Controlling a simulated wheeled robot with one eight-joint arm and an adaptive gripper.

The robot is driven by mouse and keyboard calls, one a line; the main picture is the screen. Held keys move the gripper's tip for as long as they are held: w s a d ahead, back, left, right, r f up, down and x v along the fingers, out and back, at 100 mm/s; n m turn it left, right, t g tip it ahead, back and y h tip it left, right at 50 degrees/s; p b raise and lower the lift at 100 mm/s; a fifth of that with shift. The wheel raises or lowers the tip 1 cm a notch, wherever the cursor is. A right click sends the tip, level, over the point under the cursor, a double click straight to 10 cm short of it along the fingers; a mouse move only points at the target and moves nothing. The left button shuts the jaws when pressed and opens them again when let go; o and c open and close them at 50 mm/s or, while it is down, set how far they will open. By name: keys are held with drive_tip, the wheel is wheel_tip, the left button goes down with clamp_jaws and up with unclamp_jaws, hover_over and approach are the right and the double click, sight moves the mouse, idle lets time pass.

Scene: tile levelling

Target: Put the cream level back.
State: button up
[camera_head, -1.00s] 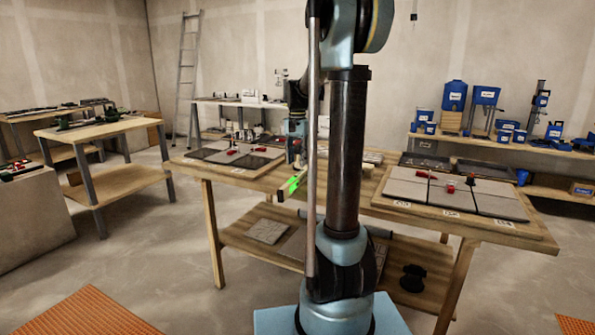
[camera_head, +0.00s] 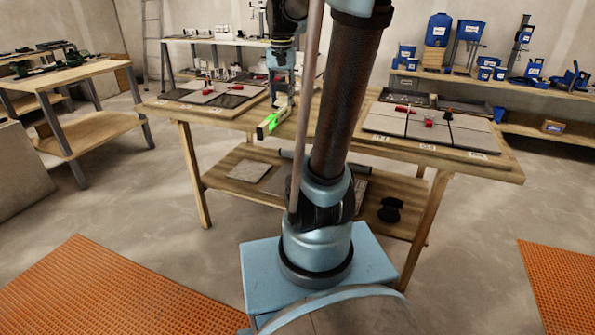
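The cream level (camera_head: 264,131) is a short bar with a bright green part. It is at the front edge of the middle table, slanting towards the camera between the two tile boards. My gripper (camera_head: 282,103) points down at its far end, with the fingers around it. It looks shut on the level, though the contact is small in view. Whether the level touches the tabletop is hard to tell. The left board (camera_head: 181,96) and the right board (camera_head: 372,142) carry grey tiles with red pieces on them.
My arm column hides part of the middle table (camera_head: 470,172). Its lower shelf (camera_head: 222,178) holds a tile and a dark object (camera_head: 391,209). Blue containers (camera_head: 438,30) stand on the right bench. Orange mats (camera_head: 110,290) lie on the floor, with bare floor between.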

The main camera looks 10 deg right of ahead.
drive_tip(key=s+f+n, duration=0.2)
drive_tip(key=s+f, duration=0.6)
drive_tip(key=s, duration=0.3)
drive_tip(key=s+f+n+t, duration=0.1)
drive_tip(key=s+f+n, duration=0.2)
drive_tip(key=s+f, duration=0.6)
drive_tip(key=shift+s+d+f, duration=0.15)
drive_tip(key=shift+s, duration=0.95)
